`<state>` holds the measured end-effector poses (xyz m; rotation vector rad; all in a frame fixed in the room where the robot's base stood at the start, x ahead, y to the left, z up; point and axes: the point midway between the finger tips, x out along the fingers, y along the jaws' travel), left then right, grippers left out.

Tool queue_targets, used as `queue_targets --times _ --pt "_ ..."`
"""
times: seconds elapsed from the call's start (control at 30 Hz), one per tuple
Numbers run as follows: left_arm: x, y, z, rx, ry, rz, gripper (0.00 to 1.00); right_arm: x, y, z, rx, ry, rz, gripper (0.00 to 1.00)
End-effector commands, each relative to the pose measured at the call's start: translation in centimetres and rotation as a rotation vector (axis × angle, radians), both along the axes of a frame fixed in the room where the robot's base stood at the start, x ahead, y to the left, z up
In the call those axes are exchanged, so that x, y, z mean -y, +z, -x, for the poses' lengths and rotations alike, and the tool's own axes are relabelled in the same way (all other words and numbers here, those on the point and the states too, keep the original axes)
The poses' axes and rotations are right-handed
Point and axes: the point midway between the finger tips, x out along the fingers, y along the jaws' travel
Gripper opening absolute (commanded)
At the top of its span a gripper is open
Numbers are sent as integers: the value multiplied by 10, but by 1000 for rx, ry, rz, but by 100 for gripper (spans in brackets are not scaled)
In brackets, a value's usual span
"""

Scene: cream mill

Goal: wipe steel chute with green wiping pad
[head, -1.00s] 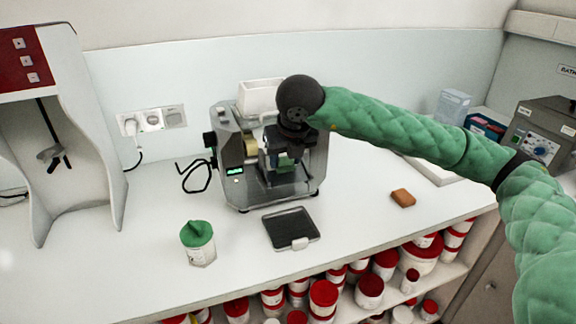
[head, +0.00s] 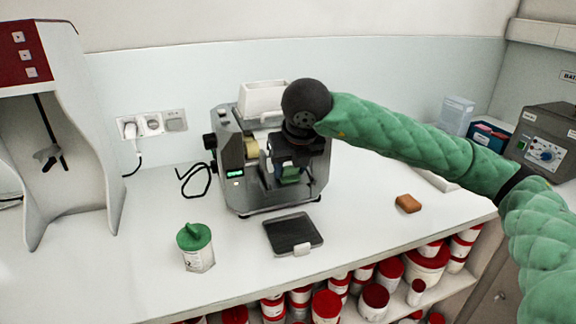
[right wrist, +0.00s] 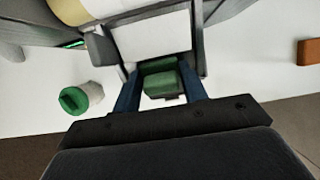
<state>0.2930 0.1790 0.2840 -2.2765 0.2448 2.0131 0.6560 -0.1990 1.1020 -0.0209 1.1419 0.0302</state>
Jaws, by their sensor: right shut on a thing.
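My right gripper (head: 290,170) is inside the open front of the grey mill (head: 234,165). It is shut on the green wiping pad (head: 289,175), which also shows between the blue fingers in the right wrist view (right wrist: 163,82). A pale sloping plate (right wrist: 153,36), seemingly the steel chute, lies just beyond the pad in the right wrist view. The pad is at the plate's near end; I cannot tell whether they touch. In the head view my gripper and wrist hide most of the chute. My left gripper is not in view.
A dark tray (head: 293,234) lies in front of the mill. A green-lidded jar (head: 196,248) stands front left and a brown block (head: 408,203) lies to the right. A white hopper (head: 262,98) tops the mill.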

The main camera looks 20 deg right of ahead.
Motion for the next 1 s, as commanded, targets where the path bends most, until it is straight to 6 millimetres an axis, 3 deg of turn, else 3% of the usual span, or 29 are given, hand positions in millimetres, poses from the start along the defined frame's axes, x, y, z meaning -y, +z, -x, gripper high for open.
queue_targets --times 0.17,0.7,1.0 --pt "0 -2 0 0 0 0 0 0 -1 -2 -3 0 1 24" --pt "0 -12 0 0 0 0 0 -1 18 -37 -2 -1 1 24" --pt "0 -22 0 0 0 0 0 -1 11 -29 -2 -1 1 24"
